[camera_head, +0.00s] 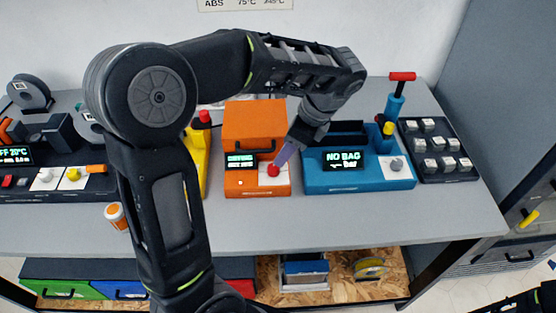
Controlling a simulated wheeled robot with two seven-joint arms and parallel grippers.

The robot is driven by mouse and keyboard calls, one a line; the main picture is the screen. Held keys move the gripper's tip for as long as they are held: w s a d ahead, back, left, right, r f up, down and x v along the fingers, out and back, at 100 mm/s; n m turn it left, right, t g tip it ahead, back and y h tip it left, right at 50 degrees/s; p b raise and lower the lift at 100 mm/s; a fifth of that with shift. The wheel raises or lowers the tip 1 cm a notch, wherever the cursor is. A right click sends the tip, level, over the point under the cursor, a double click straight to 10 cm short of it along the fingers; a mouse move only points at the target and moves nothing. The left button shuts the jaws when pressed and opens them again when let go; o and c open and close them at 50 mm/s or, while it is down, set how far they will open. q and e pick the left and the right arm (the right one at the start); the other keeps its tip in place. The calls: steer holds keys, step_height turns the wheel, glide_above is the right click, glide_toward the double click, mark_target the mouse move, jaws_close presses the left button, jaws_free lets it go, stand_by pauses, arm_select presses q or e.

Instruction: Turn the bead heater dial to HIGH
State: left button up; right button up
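An orange unit (253,122) with a small lit display (241,162) stands mid-bench; the display text is too small to read surely. A red dial (273,171) sits on its white panel, right of the display. I take this unit to be the bead heater, but no readable label confirms it. My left gripper (279,161) points down at the red dial, its narrow fingertips just above or touching it. The fingers are seen nearly edge-on, so their opening and any grip are unclear. Part of my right arm shows at the bottom right corner; its gripper is not visible.
A blue unit (357,177) reading "NO BAG" stands close on the right, with a red-topped pump (396,100) behind. A dark tray (435,143) is farther right. A dark unit (30,185) stands left. An orange-capped jar (116,216) is near the front edge.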

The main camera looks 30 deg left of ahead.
mark_target(273, 167)
arm_select(q)
steer(key=x, duration=0.8)
steer(key=shift+p, duration=0.4)
jaws_close()
